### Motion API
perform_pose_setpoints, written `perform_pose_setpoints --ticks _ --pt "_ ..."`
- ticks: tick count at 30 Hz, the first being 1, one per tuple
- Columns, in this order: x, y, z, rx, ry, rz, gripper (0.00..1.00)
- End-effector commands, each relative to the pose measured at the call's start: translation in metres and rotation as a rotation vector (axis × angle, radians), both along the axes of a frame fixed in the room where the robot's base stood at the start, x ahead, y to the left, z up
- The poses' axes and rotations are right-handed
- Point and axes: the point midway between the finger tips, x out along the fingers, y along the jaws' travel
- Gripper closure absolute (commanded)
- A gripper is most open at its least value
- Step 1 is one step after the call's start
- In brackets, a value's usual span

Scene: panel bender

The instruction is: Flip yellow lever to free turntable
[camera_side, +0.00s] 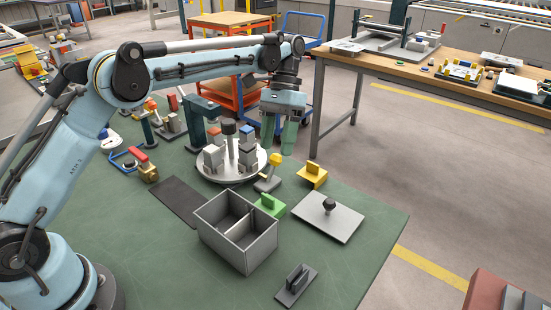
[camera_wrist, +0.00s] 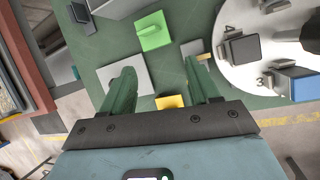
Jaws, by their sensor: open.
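The yellow lever (camera_side: 275,160) stands on a small grey base (camera_side: 267,184) beside the turntable's near right edge. The turntable (camera_side: 235,178) is a round pale disc carrying several grey, blue and red blocks and fixtures around a centre post. My gripper (camera_side: 278,147) is open and empty, its green fingers pointing down above and behind the lever. In the wrist view my fingers (camera_wrist: 164,72) are spread wide. The yellow lever (camera_wrist: 204,57) shows just beyond the right fingertip, next to the turntable rim (camera_wrist: 225,70). I cannot tell whether the lever touches the turntable.
A yellow block (camera_side: 312,176) and a grey plate with a black knob (camera_side: 327,218) lie to the right. A green block (camera_side: 269,206) and an open grey divided box (camera_side: 236,230) stand in front. A blue-grey post fixture (camera_side: 200,118) rises behind the turntable.

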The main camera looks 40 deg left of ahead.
Motion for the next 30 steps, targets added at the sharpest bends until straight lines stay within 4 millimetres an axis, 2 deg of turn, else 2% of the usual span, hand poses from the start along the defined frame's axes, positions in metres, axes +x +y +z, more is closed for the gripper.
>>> perform_pose_setpoints --ticks 6,13,18,30 --pt "-0.023 -0.034 0.024 -0.001 -0.001 -0.004 0.40" --pt "-0.040 -0.059 0.042 -0.001 0.000 -0.002 0.40" --pt "-0.044 -0.066 0.047 0.000 0.000 0.001 0.40" --pt "-0.046 -0.065 0.049 0.001 -0.009 0.005 0.40"
